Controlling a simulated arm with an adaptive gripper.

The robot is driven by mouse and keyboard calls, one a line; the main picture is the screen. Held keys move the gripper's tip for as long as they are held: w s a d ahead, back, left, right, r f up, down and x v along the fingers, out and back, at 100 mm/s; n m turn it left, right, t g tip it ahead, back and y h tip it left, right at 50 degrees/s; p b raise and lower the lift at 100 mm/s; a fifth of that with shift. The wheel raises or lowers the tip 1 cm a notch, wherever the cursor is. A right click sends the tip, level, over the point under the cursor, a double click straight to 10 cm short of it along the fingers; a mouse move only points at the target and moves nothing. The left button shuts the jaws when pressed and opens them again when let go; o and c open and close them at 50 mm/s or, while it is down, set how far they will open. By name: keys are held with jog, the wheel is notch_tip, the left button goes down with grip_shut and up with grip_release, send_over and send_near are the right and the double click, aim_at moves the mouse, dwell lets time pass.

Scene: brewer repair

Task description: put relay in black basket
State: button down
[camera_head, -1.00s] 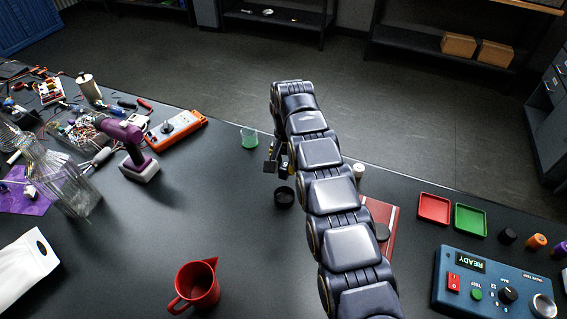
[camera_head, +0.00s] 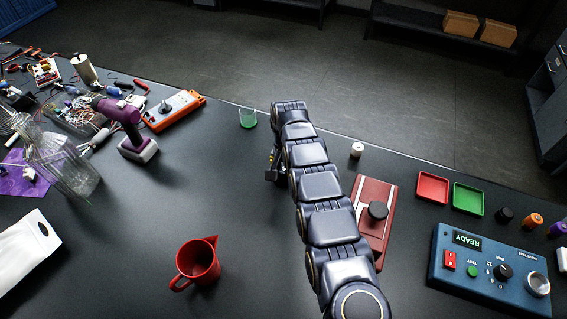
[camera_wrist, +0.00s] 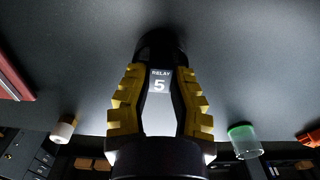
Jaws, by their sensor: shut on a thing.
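The relay (camera_wrist: 160,102), a pale and dark block marked "RELAY 5", is held between the yellow ribbed fingers of my gripper (camera_wrist: 160,76). My gripper is shut on it. Beyond the relay's far end, a dark round shape (camera_wrist: 160,42), which looks like the black basket, shows in the wrist view. The relay overlaps its near side; I cannot tell whether it is inside or above. In the head view my gripper (camera_head: 274,166) is low over the table, partly behind my arm, and the basket is hidden there.
A green-rimmed clear cup (camera_head: 248,118) and a white-capped jar (camera_head: 357,150) stand near the back edge. A red board (camera_head: 365,232) with a black disc lies right of my arm.

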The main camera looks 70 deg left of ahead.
aim_at(284, 169)
jog(key=c, duration=1)
grip_release()
notch_tip(284, 169, up, 7)
jog(key=shift+r, duration=0.1)
jog(key=shift+w, duration=0.1)
